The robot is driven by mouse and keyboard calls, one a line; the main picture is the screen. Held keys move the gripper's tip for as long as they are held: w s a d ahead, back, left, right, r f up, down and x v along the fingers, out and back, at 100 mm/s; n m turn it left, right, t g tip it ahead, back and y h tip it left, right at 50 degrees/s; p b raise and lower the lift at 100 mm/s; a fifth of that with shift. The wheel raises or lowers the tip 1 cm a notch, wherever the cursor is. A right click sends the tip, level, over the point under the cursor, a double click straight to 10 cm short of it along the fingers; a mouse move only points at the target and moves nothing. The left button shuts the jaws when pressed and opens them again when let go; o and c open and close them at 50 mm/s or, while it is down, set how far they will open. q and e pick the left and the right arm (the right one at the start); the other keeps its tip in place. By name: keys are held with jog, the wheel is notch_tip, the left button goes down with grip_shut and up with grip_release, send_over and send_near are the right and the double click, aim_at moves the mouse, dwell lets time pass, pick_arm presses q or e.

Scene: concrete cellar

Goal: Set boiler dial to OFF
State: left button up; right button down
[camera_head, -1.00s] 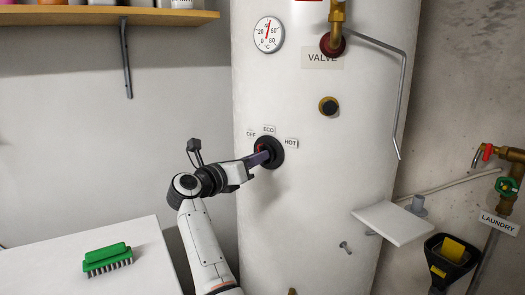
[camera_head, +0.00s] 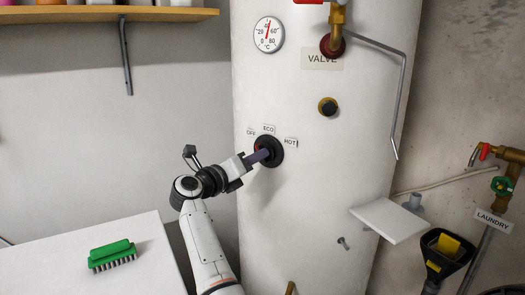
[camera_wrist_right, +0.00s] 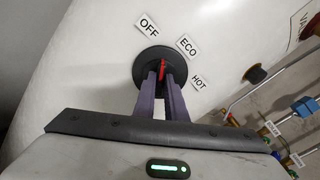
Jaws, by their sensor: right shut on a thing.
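The black boiler dial (camera_head: 273,146) is on the front of the white boiler (camera_head: 300,215). Its OFF label (camera_head: 251,133) is at upper left, ECO (camera_head: 268,128) on top and HOT (camera_head: 290,142) at upper right. My right gripper (camera_head: 263,155) reaches the dial from the lower left, its purple fingers shut on the knob. In the right wrist view the fingers straddle a red pointer (camera_wrist_right: 163,68) on the dial (camera_wrist_right: 146,62). The pointer appears to lie between OFF and ECO; the fingers partly hide the knob. My left gripper is out of view.
A white table with a green brush (camera_head: 112,254) stands at lower left. A shelf (camera_head: 110,14) is above it. A valve pipe (camera_head: 400,100), a small white ledge (camera_head: 389,220) and laundry taps (camera_head: 505,170) are to the right.

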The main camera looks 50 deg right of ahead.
jog(key=shift+n, duration=0.8)
jog(key=n, duration=0.2)
jog(key=shift+f+n, duration=0.1)
jog(key=shift+n, duration=0.2)
jog(key=c, duration=1.7)
grip_release()
jog(key=shift+a, duration=0.1)
